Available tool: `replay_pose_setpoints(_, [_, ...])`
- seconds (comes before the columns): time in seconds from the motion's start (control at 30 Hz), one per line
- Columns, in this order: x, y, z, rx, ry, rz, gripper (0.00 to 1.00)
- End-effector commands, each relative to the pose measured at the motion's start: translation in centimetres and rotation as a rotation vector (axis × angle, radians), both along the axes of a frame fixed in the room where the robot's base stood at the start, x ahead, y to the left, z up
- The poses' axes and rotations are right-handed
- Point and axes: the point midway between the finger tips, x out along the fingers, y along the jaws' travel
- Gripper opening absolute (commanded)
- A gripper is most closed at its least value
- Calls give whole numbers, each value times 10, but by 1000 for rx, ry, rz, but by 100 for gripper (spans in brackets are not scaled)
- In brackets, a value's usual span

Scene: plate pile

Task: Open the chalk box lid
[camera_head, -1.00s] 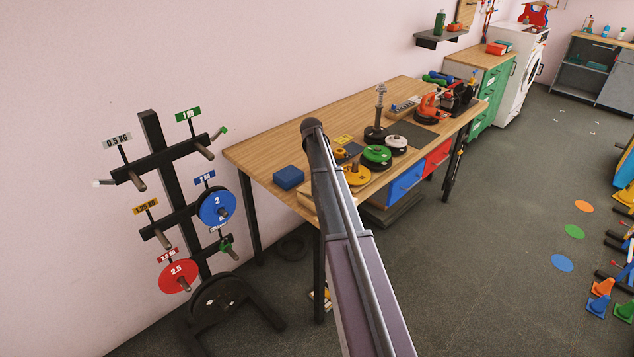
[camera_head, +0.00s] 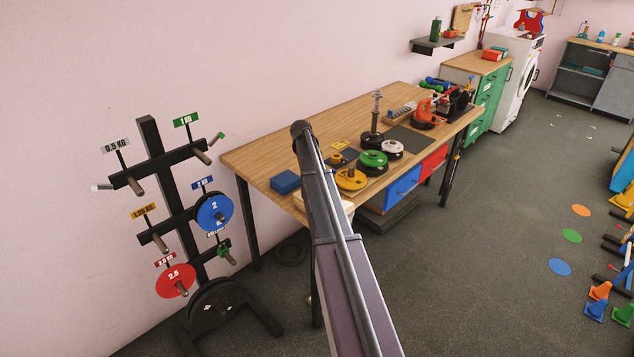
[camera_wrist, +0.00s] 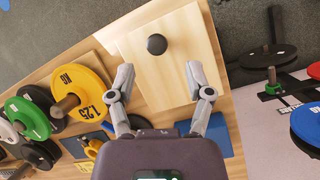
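A pale wooden box with a flat lid (camera_wrist: 180,75) and a round black knob (camera_wrist: 157,44), apparently the chalk box, fills the middle of the wrist view. The lid looks closed. My gripper (camera_wrist: 159,72) is open and empty over the lid's near part, one finger on each side, with the knob ahead of the fingertips. I cannot tell whether the fingertips touch the wood. In the head view my arm hides most of the box; a pale part of it (camera_head: 347,206) shows at the table's front left corner.
A blue block (camera_head: 286,182) lies left of the box. A yellow plate (camera_head: 352,181), a green plate (camera_head: 373,158) and other plates stand to the right on the wooden table (camera_head: 262,155). A plate rack (camera_head: 165,165) stands left of the table.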

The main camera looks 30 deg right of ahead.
Motion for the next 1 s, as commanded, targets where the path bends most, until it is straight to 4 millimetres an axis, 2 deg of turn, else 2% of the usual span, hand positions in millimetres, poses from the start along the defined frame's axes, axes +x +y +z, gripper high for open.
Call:
replay_pose_setpoints(0.43, [-1,-2,0,-2,1,-3,67])
replay_pose_setpoints(0.57, [-5,6,0,-1,-4,1,67])
replay_pose_setpoints(0.67, [-13,20,-1,-1,-17,9,67])
replay_pose_setpoints(0.77, [-26,44,-3,0,-41,22,67])
replay_pose_setpoints(1.0, [-74,130,-8,13,-128,64,67])
